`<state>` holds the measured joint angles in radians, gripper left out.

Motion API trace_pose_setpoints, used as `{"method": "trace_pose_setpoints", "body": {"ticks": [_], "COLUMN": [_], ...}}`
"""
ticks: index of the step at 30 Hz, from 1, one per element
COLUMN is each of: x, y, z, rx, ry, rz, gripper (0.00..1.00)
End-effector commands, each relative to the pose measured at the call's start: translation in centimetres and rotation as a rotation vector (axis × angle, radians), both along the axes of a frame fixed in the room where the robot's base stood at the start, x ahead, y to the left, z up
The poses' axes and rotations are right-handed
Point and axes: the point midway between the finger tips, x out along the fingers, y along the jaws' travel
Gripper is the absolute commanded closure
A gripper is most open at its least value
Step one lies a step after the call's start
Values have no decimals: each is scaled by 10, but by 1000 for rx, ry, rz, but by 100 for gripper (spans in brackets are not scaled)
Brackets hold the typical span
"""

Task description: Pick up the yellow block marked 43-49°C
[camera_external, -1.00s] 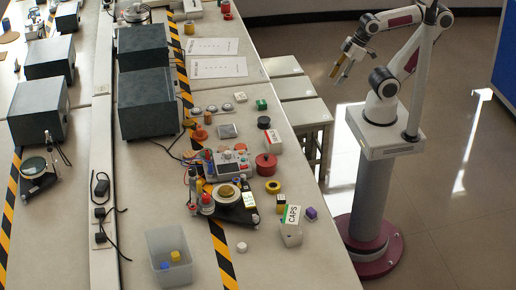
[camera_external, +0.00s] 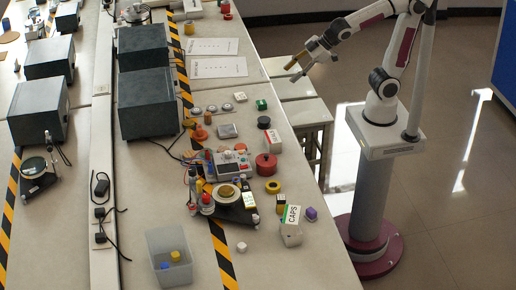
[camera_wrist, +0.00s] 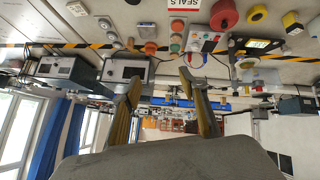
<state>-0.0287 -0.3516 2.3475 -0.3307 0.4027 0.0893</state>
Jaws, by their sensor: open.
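My gripper (camera_external: 294,68) is raised in the air beyond the table's right edge, above the stools, with its fingers apart and nothing between them. In the wrist view my gripper (camera_wrist: 160,75) shows two fingers spread wide. A small yellow block with a dark part (camera_external: 281,198) stands on the table just above the white CAPS box; it also shows in the wrist view (camera_wrist: 291,22). Another yellow block (camera_external: 175,256) lies in a clear bin. No 43-49°C marking is readable on either one. My gripper is far from both.
The clear bin (camera_external: 150,250) also holds a blue block (camera_external: 164,266). A CAPS box (camera_external: 291,219), purple block (camera_external: 311,214), yellow ring (camera_external: 273,186) and red round container (camera_external: 266,164) crowd the right edge. Dark grey boxes (camera_external: 147,100) stand farther left. Stools (camera_external: 300,112) stand beside the table.

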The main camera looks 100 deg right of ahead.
Motion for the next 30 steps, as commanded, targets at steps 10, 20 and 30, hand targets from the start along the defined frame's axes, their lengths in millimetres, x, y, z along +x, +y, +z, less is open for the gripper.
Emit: {"method": "trace_pose_setpoints", "body": {"ticks": [10, 20, 30], "x": [85, 152, 199], "y": [24, 66, 125], "z": [-6, -25, -63], "rx": [-60, -74, -36], "ry": [-106, -193, -259], "rz": [146, 325, 535], "gripper": [57, 57, 57]}}
